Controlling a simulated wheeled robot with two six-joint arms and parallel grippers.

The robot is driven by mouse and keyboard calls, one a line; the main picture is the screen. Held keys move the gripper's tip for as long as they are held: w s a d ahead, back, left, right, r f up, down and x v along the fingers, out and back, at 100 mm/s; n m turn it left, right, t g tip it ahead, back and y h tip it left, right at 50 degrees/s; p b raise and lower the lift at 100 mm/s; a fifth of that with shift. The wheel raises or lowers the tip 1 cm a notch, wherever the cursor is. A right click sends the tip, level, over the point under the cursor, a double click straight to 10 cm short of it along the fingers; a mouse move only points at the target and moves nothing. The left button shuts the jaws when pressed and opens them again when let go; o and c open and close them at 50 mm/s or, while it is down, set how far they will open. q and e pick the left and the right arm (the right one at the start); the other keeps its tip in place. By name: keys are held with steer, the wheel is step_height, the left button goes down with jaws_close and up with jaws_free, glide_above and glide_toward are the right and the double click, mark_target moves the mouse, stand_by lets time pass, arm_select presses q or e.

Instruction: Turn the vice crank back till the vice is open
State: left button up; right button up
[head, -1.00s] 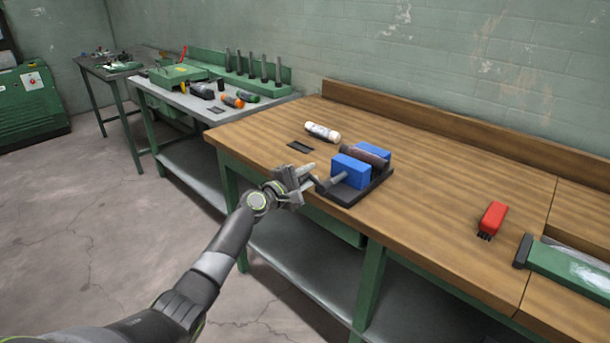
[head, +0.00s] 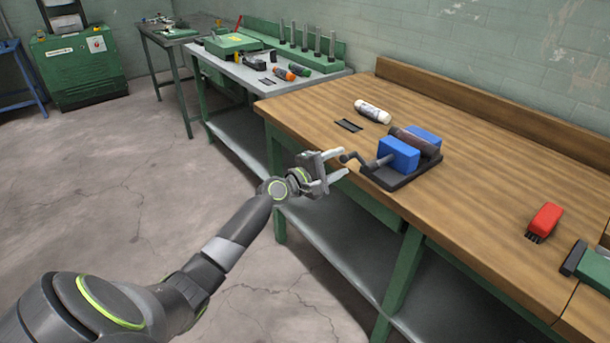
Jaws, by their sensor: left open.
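The vice stands near the front edge of the wooden bench, with two blue jaws (head: 399,155) on a dark base (head: 402,180). A dark brown cylinder (head: 414,141) lies between the jaws. The crank (head: 352,159) sticks out from the vice's left side toward the bench edge. My left gripper (head: 341,165) is open just left of the crank, at the bench's front edge. Its fingers point at the crank handle; I cannot tell whether they touch it. My right gripper is not in view.
On the wooden bench (head: 480,195) lie a white cylinder (head: 373,111), a small black plate (head: 348,125) and a red brush (head: 544,221). A green-bodied tool (head: 592,268) lies at the right. A grey-topped bench (head: 230,73) with tools adjoins at the back left. The floor at left is clear.

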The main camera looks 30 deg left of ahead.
arm_select(q)
steer(key=v, duration=1)
steer(key=shift+s+a, duration=0.2)
steer(key=shift+s, duration=0.05)
steer(key=shift+r, duration=0.15)
steer(key=shift+b, duration=0.3)
